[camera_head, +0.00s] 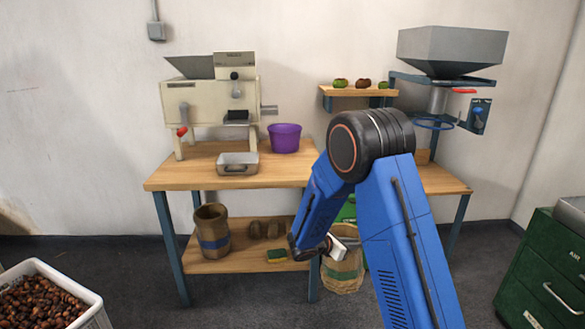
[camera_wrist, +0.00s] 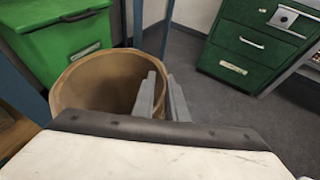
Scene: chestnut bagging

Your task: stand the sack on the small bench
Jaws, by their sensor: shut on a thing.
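In the wrist view the round mouth of the sack (camera_wrist: 85,75) is wide open. My gripper (camera_wrist: 160,98) is shut on its near right rim; it also shows in the head view (camera_head: 335,247). A wooden top with blue legs (camera_head: 447,182) stands right of my arm, under the grey hopper; I cannot tell whether this is the small bench.
The workbench (camera_head: 180,178) holds a cream machine (camera_head: 205,103), metal tray (camera_head: 238,163) and purple bucket (camera_head: 285,138). Its lower shelf holds a blue-banded brown container (camera_head: 212,232). A chestnut crate (camera_head: 98,308) is front left, a green cabinet (camera_head: 545,265) right. A green bin (camera_wrist: 65,40) stands behind the sack.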

